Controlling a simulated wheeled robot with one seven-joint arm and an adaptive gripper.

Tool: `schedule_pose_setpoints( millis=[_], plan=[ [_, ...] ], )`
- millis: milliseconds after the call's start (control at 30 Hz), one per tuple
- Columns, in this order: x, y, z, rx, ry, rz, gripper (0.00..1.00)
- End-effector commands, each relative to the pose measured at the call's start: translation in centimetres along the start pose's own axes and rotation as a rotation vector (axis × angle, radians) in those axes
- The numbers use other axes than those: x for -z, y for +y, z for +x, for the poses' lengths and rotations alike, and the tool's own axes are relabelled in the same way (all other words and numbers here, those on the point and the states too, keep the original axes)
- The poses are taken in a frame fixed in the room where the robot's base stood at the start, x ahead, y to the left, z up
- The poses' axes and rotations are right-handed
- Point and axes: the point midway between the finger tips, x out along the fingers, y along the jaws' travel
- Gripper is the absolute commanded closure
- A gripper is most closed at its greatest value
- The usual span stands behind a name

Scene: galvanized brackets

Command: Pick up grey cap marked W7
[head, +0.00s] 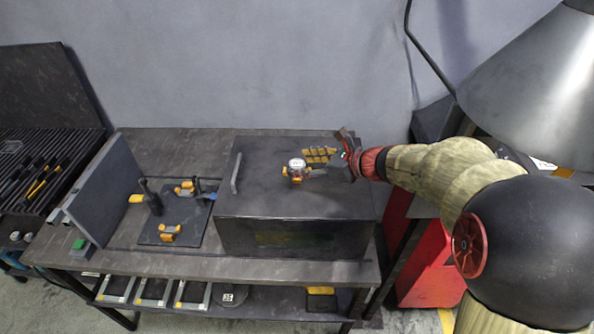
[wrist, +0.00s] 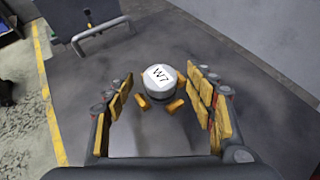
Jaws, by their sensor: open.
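The grey cap marked W7 (wrist: 160,78) sits in a small holder with yellow-orange prongs (wrist: 174,105) on top of a dark metal box. In the wrist view the cap is between and a little beyond the two open fingers of my gripper (wrist: 158,112), and its W7 label faces up. In the head view the cap (head: 296,164) shows near the middle of the box top, with my gripper (head: 318,162) reaching in from the right beside it. My gripper is open and empty.
The dark box (head: 290,205) has a bar handle (head: 236,173) on its left side. A dark fixture plate with yellow clamps (head: 182,218) lies left of it, beside an upright panel (head: 108,190). Trays (head: 153,291) and another round cap (head: 228,297) are on the lower shelf.

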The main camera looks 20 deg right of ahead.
Motion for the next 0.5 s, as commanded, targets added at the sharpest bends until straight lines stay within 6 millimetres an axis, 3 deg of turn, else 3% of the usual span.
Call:
schedule_pose_setpoints(
  millis=[100,367,500],
  plan=[
    [0.07,0.01,1.03,0.0,0.001,-0.001,0.45],
    [-0.01,0.0,1.16,0.0,0.001,-0.001,0.45],
    [0.0,-0.01,1.15,0.001,0.001,-0.001,0.53]
  ],
)
